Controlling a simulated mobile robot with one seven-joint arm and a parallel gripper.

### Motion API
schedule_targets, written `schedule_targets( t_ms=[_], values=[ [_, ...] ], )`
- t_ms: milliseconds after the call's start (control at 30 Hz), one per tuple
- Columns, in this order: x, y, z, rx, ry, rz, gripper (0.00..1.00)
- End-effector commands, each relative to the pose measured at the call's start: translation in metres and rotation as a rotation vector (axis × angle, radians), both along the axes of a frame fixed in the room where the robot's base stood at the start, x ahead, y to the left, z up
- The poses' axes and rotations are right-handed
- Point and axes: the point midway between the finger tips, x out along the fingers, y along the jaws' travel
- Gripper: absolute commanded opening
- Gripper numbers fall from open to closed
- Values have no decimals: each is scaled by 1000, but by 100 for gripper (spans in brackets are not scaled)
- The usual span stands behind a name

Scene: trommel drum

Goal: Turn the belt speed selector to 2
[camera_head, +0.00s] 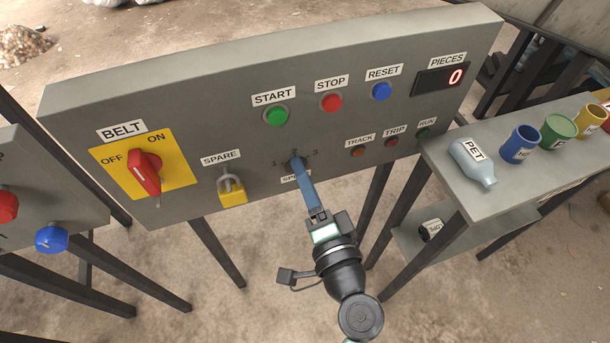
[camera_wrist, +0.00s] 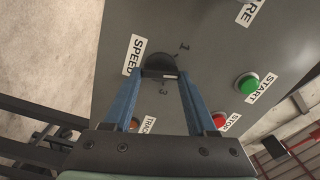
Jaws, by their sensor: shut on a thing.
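The belt speed selector is a small dark round knob (camera_wrist: 157,60) on the grey panel, above the SPEED label in the head view. The digits 1 and 3 show beside it; I cannot make out the 2. My gripper (camera_head: 298,167) reaches the knob from the front, its blue fingers closed on it. In the wrist view the fingertips (camera_wrist: 161,74) sit on either side of the knob. They partly hide it, and I cannot tell which digit it points to. The SPEED label (camera_wrist: 133,55) is partly covered in the head view.
The grey panel (camera_head: 200,90) also carries a red BELT switch (camera_head: 146,172), a padlock (camera_head: 231,189) under SPARE, START (camera_head: 276,115), STOP (camera_head: 331,102) and RESET (camera_head: 381,91) buttons, and small lamps right of the selector. A side shelf (camera_head: 470,195) holds a PET bottle and coloured cups.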

Motion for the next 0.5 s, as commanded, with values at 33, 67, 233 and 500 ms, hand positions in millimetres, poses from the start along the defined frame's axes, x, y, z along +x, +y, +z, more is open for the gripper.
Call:
schedule_targets(
  t_ms=[33, 67, 233, 500],
  values=[
    [0, -1, 0, 36, 13, -2, 2],
    [0, -1, 0, 56, 20, -2, 2],
    [0, -1, -1, 156, 51, -1, 2],
    [0, -1, -1, 245, 80, -1, 2]
  ],
)
